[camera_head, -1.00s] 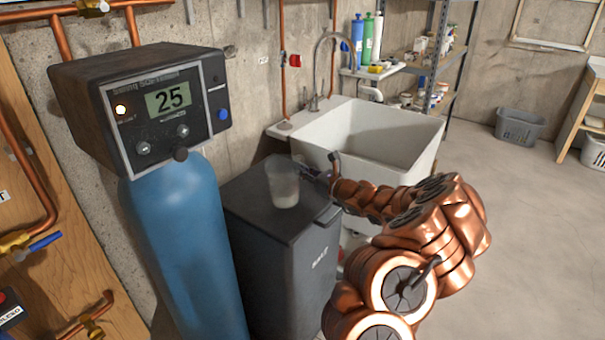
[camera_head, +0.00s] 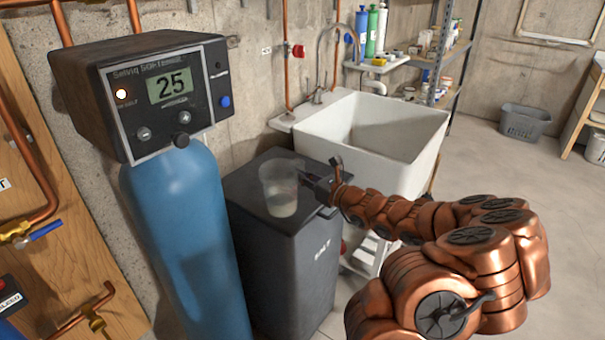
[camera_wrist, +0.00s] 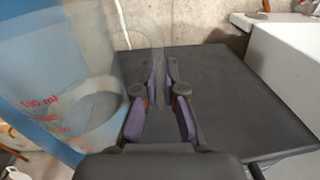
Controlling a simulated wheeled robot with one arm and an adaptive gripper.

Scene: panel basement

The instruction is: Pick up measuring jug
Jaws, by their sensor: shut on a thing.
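The measuring jug (camera_head: 281,190) is a clear, tapered jug with a pale, cloudy lower part. In the head view it appears upright over the lid of the dark salt bin (camera_head: 315,255). In the wrist view the jug (camera_wrist: 50,85) fills the left side, with red markings and its clear handle reaching to the right. My gripper (camera_head: 308,181) is at the jug's right side. In the wrist view my gripper (camera_wrist: 160,90) has its fingers shut on the jug's handle. I cannot tell whether the jug's base touches the lid.
A blue softener tank (camera_head: 185,235) with a display head (camera_head: 150,92) stands left of the bin. A white sink (camera_head: 375,135) with a curved tap is behind and right. A shelf (camera_head: 440,70) stands farther back. The floor at right (camera_head: 500,180) is clear.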

